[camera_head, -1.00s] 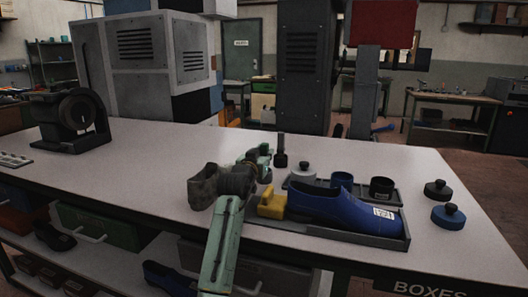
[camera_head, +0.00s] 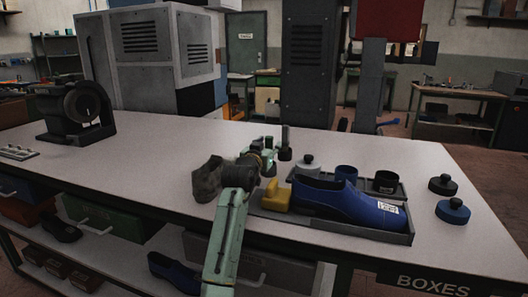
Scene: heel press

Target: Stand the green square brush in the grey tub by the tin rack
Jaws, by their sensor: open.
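My gripper (camera_head: 269,152), mint green, is open above the table behind the yellow block. A dark upright piece (camera_head: 286,144) with a thin top and wider foot is just right of it; I cannot tell whether they touch. No green square brush can be made out; the arm covers part of this area. A grey tray-like rack (camera_head: 404,198) at the right holds a blue round tin (camera_head: 346,173) and a black round tin (camera_head: 385,182). A grey round container (camera_head: 307,167) with a dark knob stands at its left end; I cannot tell whether it is the tub.
A blue shoe (camera_head: 345,203) lies in a tray in front of the tins. A yellow block (camera_head: 276,197) and a dark grey shoe (camera_head: 207,180) flank my arm. Black (camera_head: 443,185) and blue (camera_head: 453,211) knobbed tins stand at the right.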

